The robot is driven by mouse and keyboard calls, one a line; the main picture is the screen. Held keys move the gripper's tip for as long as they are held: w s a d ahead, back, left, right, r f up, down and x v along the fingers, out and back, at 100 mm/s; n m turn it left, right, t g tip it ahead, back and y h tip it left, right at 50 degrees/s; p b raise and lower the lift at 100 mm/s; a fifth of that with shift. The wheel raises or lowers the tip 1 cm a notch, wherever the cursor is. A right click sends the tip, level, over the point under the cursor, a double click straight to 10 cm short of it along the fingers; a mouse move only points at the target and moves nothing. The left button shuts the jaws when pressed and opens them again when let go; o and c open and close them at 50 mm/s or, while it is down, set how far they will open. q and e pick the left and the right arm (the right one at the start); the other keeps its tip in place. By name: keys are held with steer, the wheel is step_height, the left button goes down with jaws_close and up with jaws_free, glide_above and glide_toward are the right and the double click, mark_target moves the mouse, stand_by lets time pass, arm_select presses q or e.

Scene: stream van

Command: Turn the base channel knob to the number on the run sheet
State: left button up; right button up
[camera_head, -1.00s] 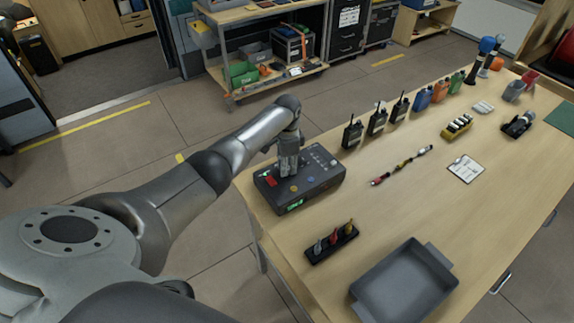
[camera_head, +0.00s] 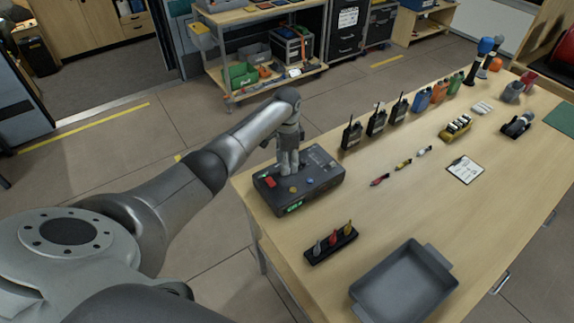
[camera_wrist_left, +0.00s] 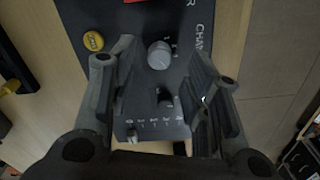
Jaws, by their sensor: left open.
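The dark base unit (camera_head: 325,181) sits on the near left corner of the wooden table, with a red patch, coloured buttons and a green lit display. My left gripper (camera_head: 289,172) points down over its top and is open. In the left wrist view, a grey round knob (camera_wrist_left: 159,54) shows between the open fingers of the left gripper (camera_wrist_left: 158,105), near lettering that reads "CHAN". A smaller dark knob (camera_wrist_left: 165,97) lies below it. A clipboard with a white sheet (camera_head: 465,170) lies on the table; its writing is too small to read. My right gripper is not in view.
Several black radios (camera_head: 376,122) stand behind the unit. A black holder with small coloured tools (camera_head: 331,248) and a grey tray (camera_head: 404,284) are in front. Small coloured items (camera_head: 403,164) lie mid-table. The table around the clipboard is mostly clear.

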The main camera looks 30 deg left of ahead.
arm_select(q)
step_height(320, 180, up, 10)
steer(key=shift+f, duration=0.2)
stand_by(0.5)
